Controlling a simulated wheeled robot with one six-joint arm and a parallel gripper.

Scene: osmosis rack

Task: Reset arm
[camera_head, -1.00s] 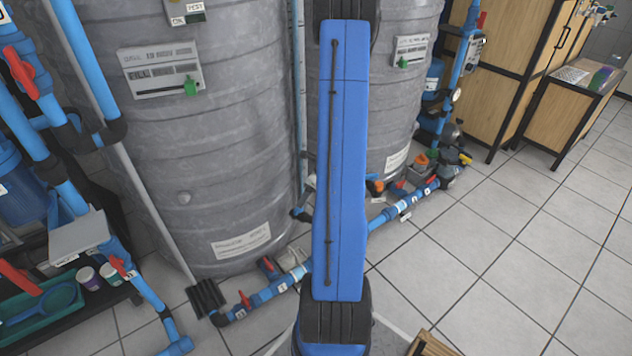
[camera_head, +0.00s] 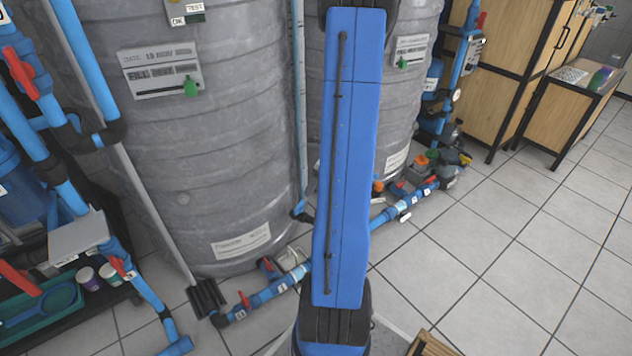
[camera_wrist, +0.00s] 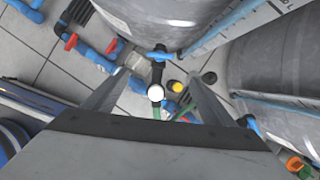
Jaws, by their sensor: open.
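My gripper (camera_wrist: 150,88) shows in the wrist view with its two fingers spread apart and nothing between them. It points down toward the floor and the blue pipework beside the grey tanks. A black fitting with a white round end (camera_wrist: 155,92) appears beyond the fingers; I cannot tell how far away it is. In the head view my blue arm link stands upright in the middle and hides part of the tanks. My gripper itself is out of the head view.
Two large grey tanks (camera_head: 215,130) stand behind my arm. Blue pipes with red valves (camera_head: 262,294) run along the floor. A dark shelf with a green tray (camera_head: 45,300) is at left. Wooden cabinets (camera_head: 505,70) stand at right. Tiled floor (camera_head: 500,250) is open at right.

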